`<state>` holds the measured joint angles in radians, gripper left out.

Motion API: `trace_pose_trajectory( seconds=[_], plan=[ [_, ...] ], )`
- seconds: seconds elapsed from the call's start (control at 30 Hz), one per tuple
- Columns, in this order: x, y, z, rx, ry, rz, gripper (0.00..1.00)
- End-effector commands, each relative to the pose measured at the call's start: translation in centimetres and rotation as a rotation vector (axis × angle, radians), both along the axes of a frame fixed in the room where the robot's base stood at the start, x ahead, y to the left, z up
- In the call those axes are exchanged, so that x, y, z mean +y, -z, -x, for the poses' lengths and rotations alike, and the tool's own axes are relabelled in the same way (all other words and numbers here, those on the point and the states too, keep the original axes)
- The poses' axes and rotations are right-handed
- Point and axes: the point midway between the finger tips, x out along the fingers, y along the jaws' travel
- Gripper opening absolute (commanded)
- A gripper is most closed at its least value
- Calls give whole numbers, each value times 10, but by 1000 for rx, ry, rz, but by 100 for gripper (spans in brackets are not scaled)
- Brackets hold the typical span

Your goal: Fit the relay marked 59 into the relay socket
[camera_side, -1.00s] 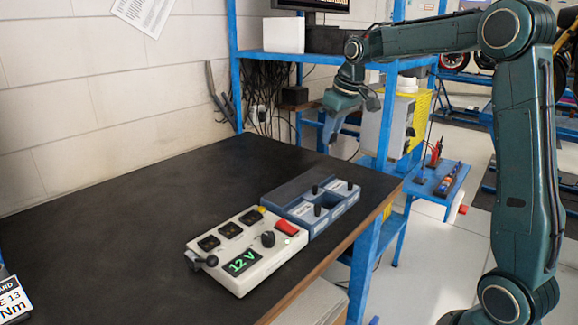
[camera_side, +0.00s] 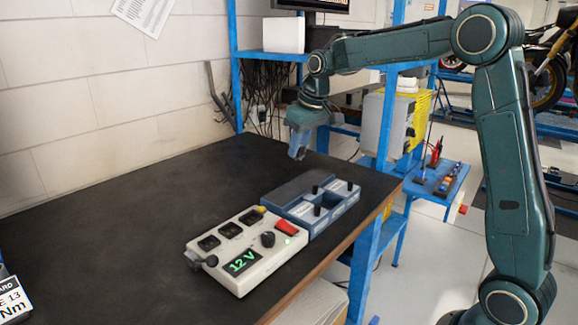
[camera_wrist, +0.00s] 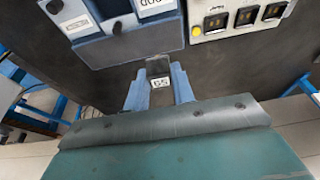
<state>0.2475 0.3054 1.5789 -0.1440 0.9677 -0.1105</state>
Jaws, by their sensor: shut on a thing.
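My gripper (camera_wrist: 158,92) is shut on a small dark relay (camera_wrist: 159,68) with a white label, seen upside down, that seems to read 59. In the side view my gripper (camera_side: 298,150) is above the black bench, behind the blue tray. The relay is too small there to make out clearly. The cream test box (camera_side: 245,252) has a green 12 V display, a red switch, a black knob and a row of three dark sockets (camera_side: 230,229). In the wrist view these sockets (camera_wrist: 247,15) are at the top right, apart from the relay. I cannot tell which is the relay socket.
A blue tray (camera_side: 285,190) with compartments, black upright knobs and white labels adjoins the box. It also shows in the wrist view (camera_wrist: 130,50). The black bench top (camera_side: 150,190) is clear on the left. A blue shelf frame (camera_side: 238,60) stands behind.

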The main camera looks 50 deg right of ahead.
Motion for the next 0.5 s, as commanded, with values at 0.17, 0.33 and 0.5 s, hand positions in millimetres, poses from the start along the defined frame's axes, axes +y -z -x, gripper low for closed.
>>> trace_pose_trajectory(
  seconds=[0.17,0.33,0.5],
  plan=[
    [49,17,-20,4,-6,-1,3],
    [94,32,-33,5,-5,0,3],
    [138,45,-40,3,-6,6,3]
  ],
)
